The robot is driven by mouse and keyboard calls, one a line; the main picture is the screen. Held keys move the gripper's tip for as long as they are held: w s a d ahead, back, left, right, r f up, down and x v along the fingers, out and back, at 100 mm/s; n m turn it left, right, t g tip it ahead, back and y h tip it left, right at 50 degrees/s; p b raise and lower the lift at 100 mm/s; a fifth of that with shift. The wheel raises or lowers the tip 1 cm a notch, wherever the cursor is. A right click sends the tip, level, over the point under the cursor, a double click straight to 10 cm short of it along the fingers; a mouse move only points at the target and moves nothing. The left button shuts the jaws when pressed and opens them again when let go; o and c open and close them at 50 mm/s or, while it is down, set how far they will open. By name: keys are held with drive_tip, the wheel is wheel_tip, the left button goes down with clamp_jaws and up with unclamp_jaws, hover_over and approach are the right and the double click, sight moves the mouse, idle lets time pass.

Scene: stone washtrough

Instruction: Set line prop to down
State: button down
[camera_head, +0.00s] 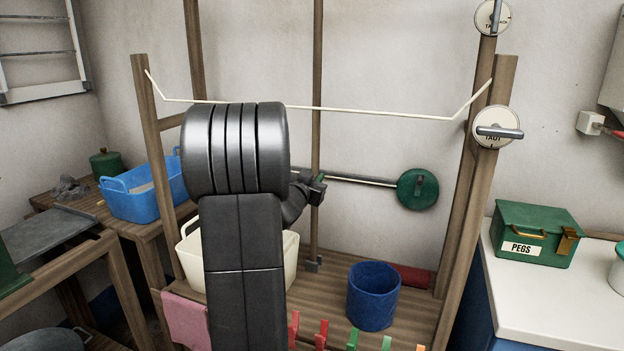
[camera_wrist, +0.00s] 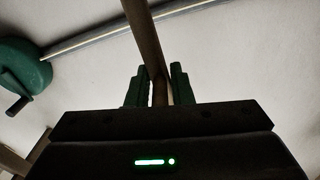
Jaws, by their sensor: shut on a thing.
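The line prop looks to be the slim wooden pole (camera_head: 317,60), which stands upright behind the pale line (camera_head: 375,112) in the head view. My gripper (camera_head: 318,187) is at the pole's middle height, partly hidden by my own arm. In the wrist view the pole (camera_wrist: 143,30) runs down between the two green fingers of my gripper (camera_wrist: 158,88), which is shut on it. A grey foot (camera_head: 312,264) shows at the pole's lower end. The line sags slightly between the wooden posts, and part of it is hidden by my arm.
A green disc (camera_head: 417,189) on a rail is right of the pole, and also in the wrist view (camera_wrist: 22,78). A blue bucket (camera_head: 373,297) and cream tub (camera_head: 290,258) stand below. Two dials (camera_head: 495,130) (camera_head: 490,17) sit on the right posts.

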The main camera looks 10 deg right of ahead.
drive_tip(key=s+d+f+m+b, duration=0.3)
drive_tip(key=s+d+m+b, duration=0.2)
drive_tip(key=d+b, duration=0.5)
drive_tip(key=shift+s+d+f+b, duration=0.2)
drive_tip(key=shift+s+d+b, duration=0.15)
drive_tip(key=shift+s, duration=0.8)
drive_tip(key=c, duration=1.5)
unclamp_jaws()
drive_tip(key=shift+s+d, duration=0.15)
drive_tip(key=shift+d, duration=0.05)
drive_tip(key=shift+o, duration=0.2)
drive_tip(key=shift+a, duration=0.1)
drive_tip(key=p+v, duration=0.2)
drive_tip(key=v, duration=1.1)
drive_tip(key=shift+s+a+p, duration=0.25)
drive_tip(key=shift+s+p, duration=0.05)
drive_tip(key=shift+p, duration=0.05)
